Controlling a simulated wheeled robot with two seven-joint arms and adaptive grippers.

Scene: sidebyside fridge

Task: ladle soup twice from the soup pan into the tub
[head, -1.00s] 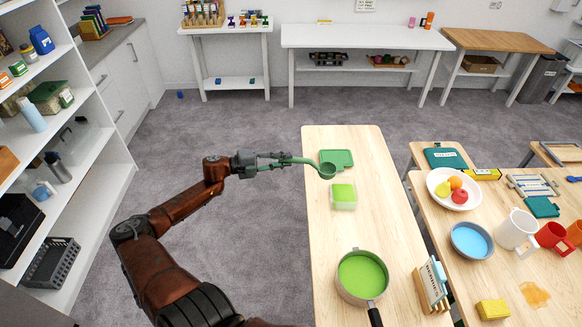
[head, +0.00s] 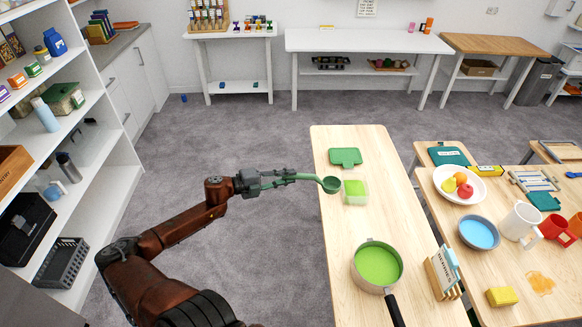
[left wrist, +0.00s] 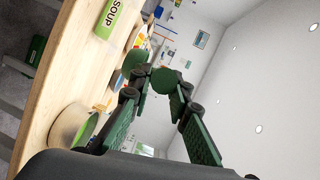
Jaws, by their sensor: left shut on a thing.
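My left gripper (head: 284,177) is shut on the handle of a green ladle (head: 331,185). The ladle's bowl hangs over the left edge of the light wooden table, just left of the tub. What is in the bowl cannot be made out. The soup pan (head: 377,268), grey with a black handle, stands nearer me and holds green soup. In the left wrist view, the gripper fingers (left wrist: 160,95) flank the green ladle. My right gripper is out of view.
A green lid (head: 345,156) lies behind the tub. A rack of upright cards (head: 443,273) stands right of the pan. A second table at right holds a fruit plate (head: 460,185), a blue-filled bowl (head: 478,233) and mugs. Open floor lies left of the table.

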